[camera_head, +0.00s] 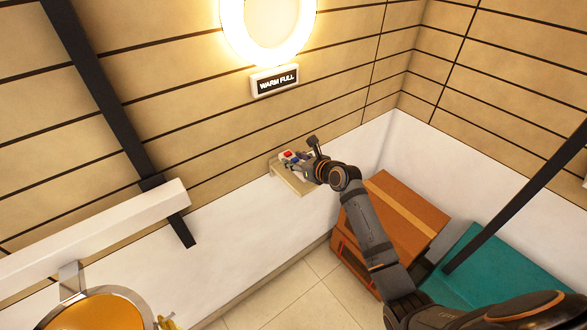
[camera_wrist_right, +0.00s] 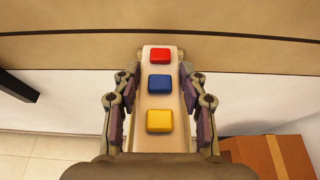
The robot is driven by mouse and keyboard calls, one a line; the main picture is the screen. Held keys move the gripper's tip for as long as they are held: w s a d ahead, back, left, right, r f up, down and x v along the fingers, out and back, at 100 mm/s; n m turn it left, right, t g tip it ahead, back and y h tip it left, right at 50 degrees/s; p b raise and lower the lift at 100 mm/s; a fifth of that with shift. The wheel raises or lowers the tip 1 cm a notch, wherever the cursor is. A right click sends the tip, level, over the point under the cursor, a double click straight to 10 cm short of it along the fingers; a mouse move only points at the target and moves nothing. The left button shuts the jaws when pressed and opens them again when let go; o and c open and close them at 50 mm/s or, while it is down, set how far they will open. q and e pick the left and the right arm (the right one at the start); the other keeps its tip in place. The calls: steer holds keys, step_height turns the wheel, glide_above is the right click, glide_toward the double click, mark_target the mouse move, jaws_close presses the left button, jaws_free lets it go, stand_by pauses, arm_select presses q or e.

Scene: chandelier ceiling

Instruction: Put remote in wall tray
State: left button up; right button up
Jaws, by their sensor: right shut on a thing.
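The remote (camera_wrist_right: 158,99) is a slim white bar with a red, a blue and a yellow button. My right gripper (camera_wrist_right: 159,74) is shut on its sides, with the red end reaching past the fingertips toward the wall. In the head view the remote's red end (camera_head: 288,155) shows at the right gripper (camera_head: 302,162). The wall tray (camera_head: 293,185) is a small beige ledge on the wall. The remote is over or at the tray; whether they touch cannot be told. My left gripper is out of view.
A glowing ring lamp (camera_head: 267,62) and a "WARM FULL" sign (camera_head: 275,81) are on the wall above. A brown box (camera_head: 400,218) stands right of the tray, beside a teal object (camera_head: 497,262). A white rail (camera_head: 90,238) and an orange round seat (camera_head: 100,312) are at left.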

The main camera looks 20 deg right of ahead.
steer(key=shift+w+f, duration=0.3)
steer(key=shift+w+a+f, duration=0.1)
steer(key=shift+w+f, duration=0.1)
steer(key=shift+f, duration=1.6)
steer(key=o, duration=1.4)
steer(key=shift+f, duration=0.15)
steer(key=shift+c, duration=0.2)
steer(key=v, duration=1.2)
steer(key=shift+p, duration=0.4)
